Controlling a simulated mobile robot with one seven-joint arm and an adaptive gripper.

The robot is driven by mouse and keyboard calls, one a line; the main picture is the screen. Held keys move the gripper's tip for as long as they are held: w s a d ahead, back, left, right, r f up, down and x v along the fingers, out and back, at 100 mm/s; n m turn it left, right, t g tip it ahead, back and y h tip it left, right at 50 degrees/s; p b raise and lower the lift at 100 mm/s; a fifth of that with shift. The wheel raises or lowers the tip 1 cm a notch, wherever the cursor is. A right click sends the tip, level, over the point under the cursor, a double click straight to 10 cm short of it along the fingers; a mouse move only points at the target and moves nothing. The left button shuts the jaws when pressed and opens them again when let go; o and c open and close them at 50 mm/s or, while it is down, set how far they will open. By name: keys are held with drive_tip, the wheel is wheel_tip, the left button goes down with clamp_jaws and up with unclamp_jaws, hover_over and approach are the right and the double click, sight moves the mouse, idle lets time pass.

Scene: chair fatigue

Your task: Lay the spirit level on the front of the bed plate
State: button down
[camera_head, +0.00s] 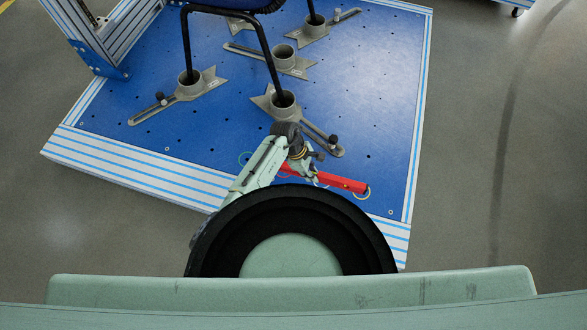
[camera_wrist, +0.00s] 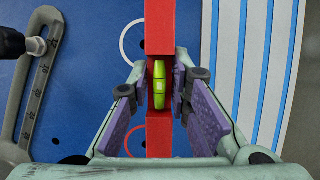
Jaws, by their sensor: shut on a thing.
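The spirit level is a red bar (camera_head: 342,182) with a yellow-green vial (camera_wrist: 160,85) in its middle. My gripper (camera_wrist: 160,90) is shut on it around the vial, one purple-padded finger on each side. In the head view the level lies over the front right part of the blue bed plate (camera_head: 370,110), roughly parallel to the striped front edge (camera_head: 130,173). My arm hides its left part there. I cannot tell whether the level touches the plate or hangs slightly above it.
Grey slotted clamps (camera_head: 283,100) hold the black chair legs (camera_head: 262,50) behind the level; one slotted arm (camera_wrist: 40,75) shows at left in the wrist view. Thin ring marks (camera_head: 245,158) show on the plate near the level. The plate's right side is clear.

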drive_tip(key=w+a+b, duration=0.2)
drive_tip(key=b, duration=0.1)
drive_tip(key=w+a+f+b, duration=0.1)
drive_tip(key=w+a+b, duration=0.1)
drive_tip(key=a+b, duration=0.1)
drive_tip(key=shift+w+a+f+b, duration=0.1)
drive_tip(key=shift+w+b, duration=0.25)
drive_tip(key=shift+w+a+r+b, duration=0.2)
drive_tip(key=shift+w+a+b, duration=0.1)
drive_tip(key=shift+a, duration=0.05)
drive_tip(key=shift+w+a, duration=0.15)
wheel_tip(320, 180, down, 4)
drive_tip(key=b, duration=0.6)
drive_tip(key=shift+w+a+r, duration=0.15)
drive_tip(key=shift+r, duration=0.1)
drive_tip(key=shift+r, duration=0.1)
drive_tip(key=c, duration=1.5)
unclamp_jaws()
